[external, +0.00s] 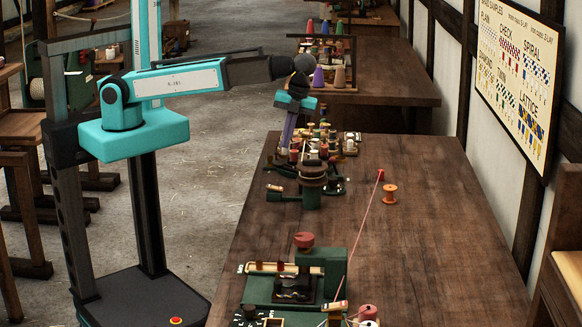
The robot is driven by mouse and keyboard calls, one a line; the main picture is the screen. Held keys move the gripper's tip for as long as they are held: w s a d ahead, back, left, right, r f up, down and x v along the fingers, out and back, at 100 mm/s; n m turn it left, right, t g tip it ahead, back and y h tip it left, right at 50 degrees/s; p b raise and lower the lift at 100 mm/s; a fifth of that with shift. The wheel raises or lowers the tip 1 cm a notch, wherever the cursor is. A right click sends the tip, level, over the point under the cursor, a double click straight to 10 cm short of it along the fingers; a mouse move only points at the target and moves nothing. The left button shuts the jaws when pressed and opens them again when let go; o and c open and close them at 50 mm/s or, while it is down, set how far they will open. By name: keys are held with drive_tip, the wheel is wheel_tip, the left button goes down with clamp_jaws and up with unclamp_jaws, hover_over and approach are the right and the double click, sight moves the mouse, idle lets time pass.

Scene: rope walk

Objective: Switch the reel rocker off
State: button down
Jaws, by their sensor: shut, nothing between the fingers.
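My gripper (287,142) hangs from the arm's end, pointing down over the left edge of the long table (430,230). It is shut and empty, small in view, beside a cluster of small spools. In front of it stands a green-and-brown round device (312,182) with a small light-topped part (275,188) at its left. A green machine (335,268) with a red knob (304,240) stands nearer, with a black dial and small light-coloured parts at its front. I cannot tell which small part is the reel rocker, nor its position.
A thin red line runs from a red peg (381,175) down to the green machine. An orange spool (390,194) stands to its right. The right part of the table is clear. A sample board (518,75) hangs on the wall. Another table with coloured cones (320,77) stands behind.

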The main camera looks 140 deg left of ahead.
sight(271, 187)
drive_tip(key=shift+d+f+b, duration=0.1)
drive_tip(key=shift+d+b, duration=0.15)
drive_tip(key=shift+b, duration=0.9)
drive_tip(key=shift+s+d+r+b, duration=0.2)
drive_tip(key=shift+d+b, duration=0.1)
drive_tip(key=shift+b, duration=0.4)
drive_tip(key=shift+r, duration=0.15)
drive_tip(key=shift+f, duration=0.2)
drive_tip(key=shift+p+x, duration=2)
drive_tip(key=shift+x, duration=4.85)
drive_tip(key=shift+d, duration=0.1)
